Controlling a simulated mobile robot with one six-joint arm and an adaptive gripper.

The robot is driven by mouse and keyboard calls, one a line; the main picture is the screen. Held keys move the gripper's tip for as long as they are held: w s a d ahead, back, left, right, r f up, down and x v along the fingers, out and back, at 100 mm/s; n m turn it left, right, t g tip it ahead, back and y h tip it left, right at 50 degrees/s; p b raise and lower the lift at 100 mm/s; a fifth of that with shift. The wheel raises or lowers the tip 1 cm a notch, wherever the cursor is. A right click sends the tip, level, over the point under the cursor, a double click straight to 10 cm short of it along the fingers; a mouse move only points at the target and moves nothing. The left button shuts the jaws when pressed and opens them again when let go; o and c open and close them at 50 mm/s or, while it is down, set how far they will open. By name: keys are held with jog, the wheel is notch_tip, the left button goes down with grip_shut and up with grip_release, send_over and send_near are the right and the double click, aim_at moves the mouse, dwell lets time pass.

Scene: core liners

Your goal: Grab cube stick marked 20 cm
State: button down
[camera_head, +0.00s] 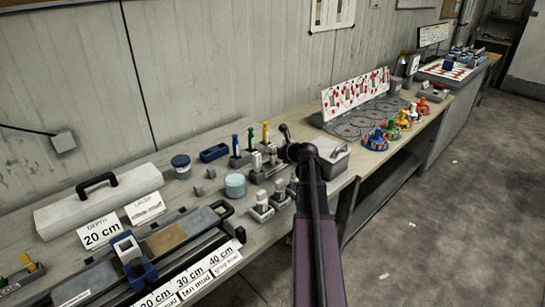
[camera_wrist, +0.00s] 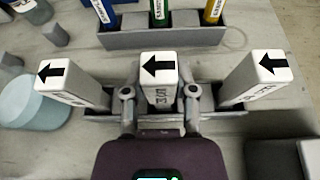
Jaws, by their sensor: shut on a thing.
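Three grey cube sticks with white tops and black arrows stand in a dark rack (camera_wrist: 232,106) in the wrist view: a left stick (camera_wrist: 65,78), a middle stick (camera_wrist: 161,75) and a right stick (camera_wrist: 258,78). Their side print is too small and tilted to read surely. My gripper (camera_wrist: 160,92) has one finger on each side of the middle stick and is shut on it. The stick looks upright, in line with its neighbours; its lower end is hidden. In the head view my dark wrist covers part of this group, and the grip is not clear.
A rack (camera_wrist: 120,40) with blue, green and yellow sticks stands just behind. A light-blue tub (camera_head: 235,185) is close on the left. Another rack of white-topped sticks is in front. A "DEPTH 20 cm" card (camera_head: 101,231) leans on a white box (camera_head: 130,192).

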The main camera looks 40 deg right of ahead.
jog(key=shift+r, duration=0.1)
notch_tip(320, 180, up, 10)
jog(key=p, duration=1)
dwell(0.8)
